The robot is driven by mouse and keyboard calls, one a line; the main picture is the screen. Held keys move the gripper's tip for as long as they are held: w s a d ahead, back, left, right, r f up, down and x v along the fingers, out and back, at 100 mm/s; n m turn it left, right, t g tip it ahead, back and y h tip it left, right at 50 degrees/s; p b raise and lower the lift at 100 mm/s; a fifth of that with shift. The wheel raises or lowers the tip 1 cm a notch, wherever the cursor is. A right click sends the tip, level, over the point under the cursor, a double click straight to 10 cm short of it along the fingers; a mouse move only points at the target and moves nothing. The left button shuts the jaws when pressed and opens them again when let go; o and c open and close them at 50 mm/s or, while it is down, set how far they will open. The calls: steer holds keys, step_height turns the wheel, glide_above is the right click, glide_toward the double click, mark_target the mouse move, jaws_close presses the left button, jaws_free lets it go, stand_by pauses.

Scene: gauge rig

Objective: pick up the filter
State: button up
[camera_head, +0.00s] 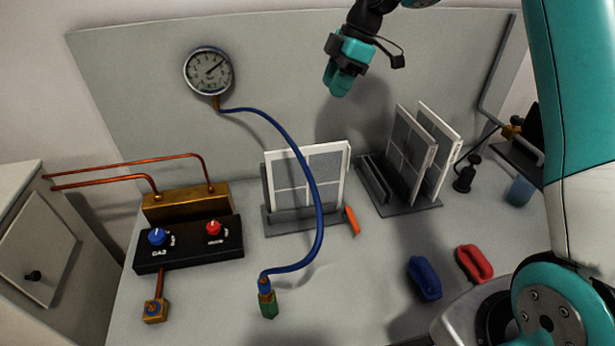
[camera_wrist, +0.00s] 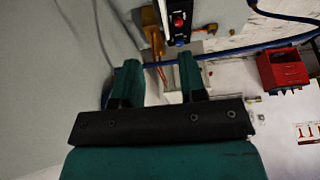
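A white-framed filter panel (camera_head: 335,167) stands upright in a grey holder (camera_head: 280,222) at the middle of the bench, partly behind the blue hose. Two similar white-framed panels, a nearer one (camera_head: 410,152) and a farther one (camera_head: 442,140), stand tilted in a grey slotted rack (camera_head: 377,183) to its right. The frames do not show which panel the task means. My gripper (camera_head: 338,84) is high in front of the back board, above the panels and apart from them. In the wrist view my gripper (camera_wrist: 160,82) has its two fingers apart with nothing between them.
A blue hose (camera_head: 309,170) loops from the gauge (camera_head: 208,71) to a green fitting (camera_head: 268,304). A valve block (camera_head: 188,244) with blue and red knobs stands left. An orange piece (camera_head: 352,221) lies beside the holder. Blue (camera_head: 425,277) and red (camera_head: 474,263) handles lie front right.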

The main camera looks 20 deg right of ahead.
steer(key=p, duration=0.3)
glide_toward(307, 147)
steer(key=x, duration=0.5)
steer(key=shift+w+a+f, duration=0.1)
steer(key=shift+w+a, duration=0.05)
steer(key=shift+a, duration=0.05)
steer(key=shift+a+f+p, duration=0.25)
steer(key=shift+f+p, duration=0.3)
steer(key=shift+p, duration=0.35)
steer(key=p+x, duration=0.2)
steer(key=x, duration=0.1)
steer(key=shift+f, duration=0.25)
steer(key=shift+a+f, duration=0.1)
steer(key=shift+f, duration=0.2)
steer(key=shift+f+b, duration=0.25)
steer(key=shift+b, duration=0.2)
jaws_close()
